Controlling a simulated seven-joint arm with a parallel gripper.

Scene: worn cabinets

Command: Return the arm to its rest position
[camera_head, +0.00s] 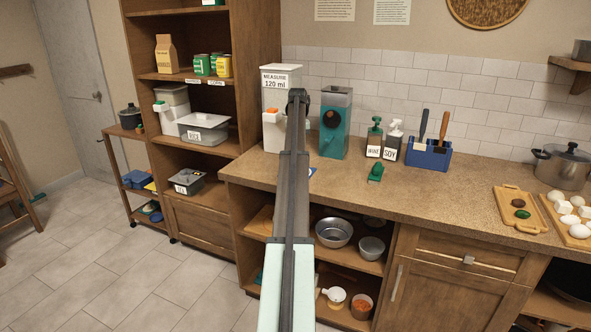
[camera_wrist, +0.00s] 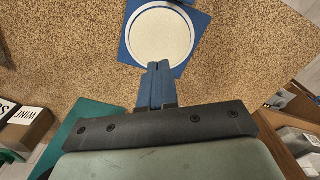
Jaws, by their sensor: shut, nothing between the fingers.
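My arm (camera_head: 292,190) reaches forward from the bottom middle of the head view, over the counter. Its far end stands in front of the white dispenser marked MEASURE 120 ml. My gripper (camera_wrist: 158,68) shows in the wrist view, with its blue fingers together and nothing between them. The fingers point toward a round container with pale contents (camera_wrist: 161,36) on a blue square mat (camera_wrist: 128,52). I cannot tell how high the fingers are above it.
The speckled counter (camera_head: 440,192) holds a teal dispenser (camera_head: 335,125), WINE and SOY bottles (camera_head: 392,141), a blue utensil holder (camera_head: 428,156) and a pot (camera_head: 562,168). A tall wooden shelf (camera_head: 243,70) stands left of the arm. The floor (camera_head: 120,275) at the left is clear.

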